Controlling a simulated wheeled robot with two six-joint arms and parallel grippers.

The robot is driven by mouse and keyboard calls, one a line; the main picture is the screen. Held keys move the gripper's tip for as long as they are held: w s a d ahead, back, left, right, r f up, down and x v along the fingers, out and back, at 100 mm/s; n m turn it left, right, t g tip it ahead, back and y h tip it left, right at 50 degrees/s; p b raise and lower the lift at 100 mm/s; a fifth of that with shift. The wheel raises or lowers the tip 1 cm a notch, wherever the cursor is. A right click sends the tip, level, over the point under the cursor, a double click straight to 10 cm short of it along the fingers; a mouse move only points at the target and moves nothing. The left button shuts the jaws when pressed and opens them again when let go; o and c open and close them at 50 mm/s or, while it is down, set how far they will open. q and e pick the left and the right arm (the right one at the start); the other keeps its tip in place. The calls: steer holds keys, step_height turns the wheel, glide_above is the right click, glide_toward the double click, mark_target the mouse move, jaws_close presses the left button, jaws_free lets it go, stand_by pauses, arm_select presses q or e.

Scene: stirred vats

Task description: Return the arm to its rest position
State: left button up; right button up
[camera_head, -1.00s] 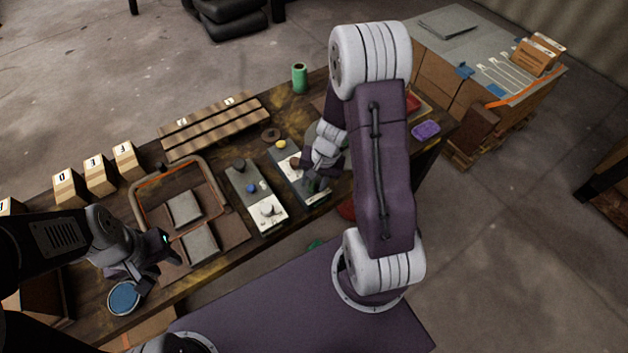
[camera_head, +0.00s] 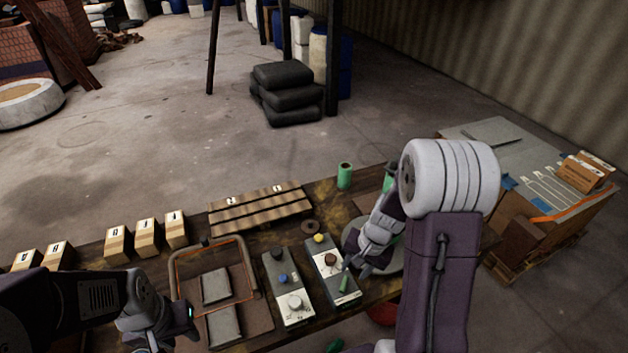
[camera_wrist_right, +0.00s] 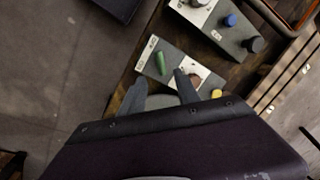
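My right gripper (camera_head: 352,263) is beside the right control box (camera_head: 322,250) on the bench, near its green lever (camera_head: 344,284). In the right wrist view, its two fingers (camera_wrist_right: 160,90) are apart with nothing held between them. The green lever (camera_wrist_right: 161,63) and the brown knob (camera_wrist_right: 195,81) lie beyond the fingertips. My right arm is bent, with its purple link standing at the right. My left gripper (camera_head: 172,332) hangs over the bench's near left part; its fingers are partly cut off by the lower edge, so its opening is unclear.
Left of the right box is another control box (camera_head: 285,290) with black, blue and white knobs. An orange-edged tray (camera_head: 240,265) holds grey blocks. Numbered boxes (camera_head: 146,238), a slatted rack (camera_head: 258,208) and a green cylinder (camera_head: 344,176) stand along the back. A carton-topped table (camera_head: 540,215) is at right.

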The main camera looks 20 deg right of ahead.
steer(key=s+a+r+n, duration=0.2)
steer(key=a+r+n, duration=0.35)
steer(key=a, duration=0.25)
steer(key=s, duration=0.1)
steer(key=s+n+h, duration=0.1)
steer(key=s, duration=0.1)
steer(key=s+d+n, duration=0.1)
steer(key=shift+s+f+n, duration=0.25)
steer(key=shift+s+f, duration=0.05)
steer(key=shift+s, duration=0.05)
steer(key=shift+s, duration=0.1)
